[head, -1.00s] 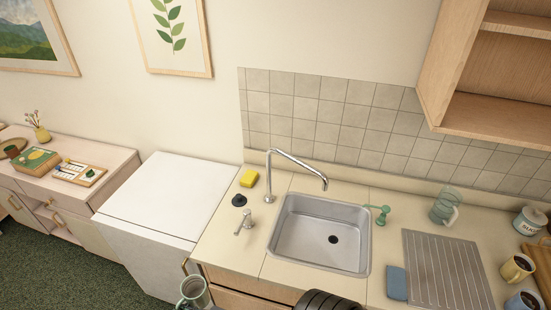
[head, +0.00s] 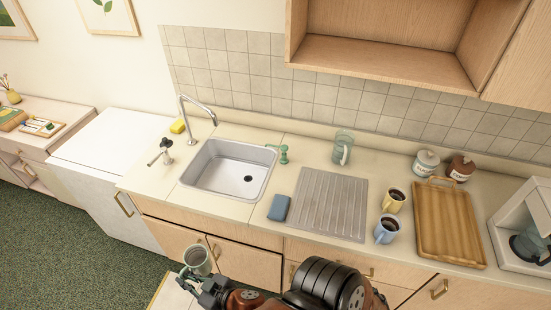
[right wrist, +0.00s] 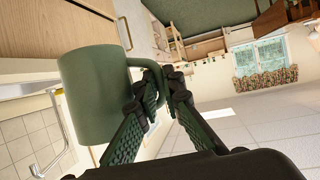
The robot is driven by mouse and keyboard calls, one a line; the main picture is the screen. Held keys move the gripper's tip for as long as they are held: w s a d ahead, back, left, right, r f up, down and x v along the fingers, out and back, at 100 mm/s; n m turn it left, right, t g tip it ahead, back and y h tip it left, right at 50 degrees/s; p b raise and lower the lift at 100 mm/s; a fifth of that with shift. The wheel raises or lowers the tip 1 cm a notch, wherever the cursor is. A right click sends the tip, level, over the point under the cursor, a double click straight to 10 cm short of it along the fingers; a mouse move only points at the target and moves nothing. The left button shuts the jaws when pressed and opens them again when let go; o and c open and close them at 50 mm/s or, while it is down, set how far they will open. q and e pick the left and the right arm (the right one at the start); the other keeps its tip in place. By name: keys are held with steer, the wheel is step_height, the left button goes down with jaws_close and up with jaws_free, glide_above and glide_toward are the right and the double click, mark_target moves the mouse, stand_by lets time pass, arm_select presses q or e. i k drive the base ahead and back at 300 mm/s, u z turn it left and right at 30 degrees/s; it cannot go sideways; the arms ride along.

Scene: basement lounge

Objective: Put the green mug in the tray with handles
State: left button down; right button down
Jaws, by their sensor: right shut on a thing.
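The green mug (head: 197,259) is at the lower left of centre in the head view, in front of the counter's lower cabinets. My right gripper (head: 208,281) is shut on it; in the right wrist view the fingertips (right wrist: 163,82) close on the handle of the mug (right wrist: 92,98). The wooden tray with handles (head: 449,222) lies on the counter at the right in the head view, with nothing on it. The mug is well to the left of the tray. My left gripper is not in view.
A yellow mug (head: 393,200) and a blue mug (head: 386,230) with dark contents stand just left of the tray. Two canisters (head: 426,163) stand behind it and a coffee maker (head: 530,240) to its right. A ribbed drainboard (head: 331,204) and sink (head: 230,168) lie further left.

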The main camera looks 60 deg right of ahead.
mark_target(435, 226)
steer(key=k, duration=0.85)
steer(key=z, duration=1.8)
